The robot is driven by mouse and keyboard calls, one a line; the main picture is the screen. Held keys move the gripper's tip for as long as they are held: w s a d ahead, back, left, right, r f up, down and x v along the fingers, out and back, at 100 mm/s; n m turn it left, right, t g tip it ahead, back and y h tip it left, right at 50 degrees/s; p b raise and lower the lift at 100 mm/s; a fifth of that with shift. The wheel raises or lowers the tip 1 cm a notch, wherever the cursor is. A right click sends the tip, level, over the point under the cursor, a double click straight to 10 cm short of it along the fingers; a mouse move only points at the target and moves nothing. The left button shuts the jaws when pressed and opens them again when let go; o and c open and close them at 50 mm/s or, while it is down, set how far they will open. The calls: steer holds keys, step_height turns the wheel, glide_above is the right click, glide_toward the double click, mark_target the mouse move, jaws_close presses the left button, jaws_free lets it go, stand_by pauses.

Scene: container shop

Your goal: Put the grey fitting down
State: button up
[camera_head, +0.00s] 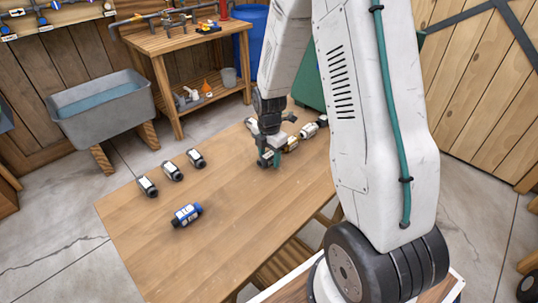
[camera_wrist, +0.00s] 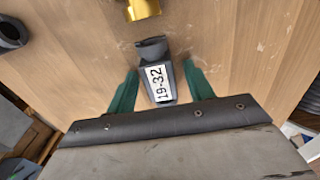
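The grey fitting (camera_wrist: 152,75) has a white label reading 19-32 and sits between the two green fingers of my gripper (camera_wrist: 160,85) in the wrist view. A narrow strip of wood shows between the fitting and the fingers, clearest on the right. The fingers look open around it. In the head view my gripper (camera_head: 268,159) is low over the far part of the wooden table (camera_head: 235,215), and the fitting is mostly hidden there. The fitting appears to be at the tabletop, though contact under it is hidden.
Three dark fittings with white labels (camera_head: 172,171) stand in a row at the left. A blue fitting (camera_head: 187,214) lies nearer. The table's front right is clear.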

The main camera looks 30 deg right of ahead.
mark_target(269, 154)
steer(key=shift+r, duration=0.15)
step_height(269, 154, up, 12)
steer(key=s+a+r+m, duration=0.4)
steer(key=s+r+m, duration=0.2)
steer(key=r, duration=0.3)
steer(key=s+a+r+m, duration=0.3)
steer(key=s+m, duration=0.4)
steer(key=s, duration=0.3)
steer(key=s+a+r+m+t, duration=0.1)
steer(key=s+a+r+m, duration=0.2)
steer(key=s+m, duration=0.4)
steer(key=s+r, duration=0.1)
steer(key=s, duration=0.2)
steer(key=shift+s+a+r, duration=0.15)
steer(key=shift+s+a, duration=0.2)
steer(key=shift+a, duration=0.05)
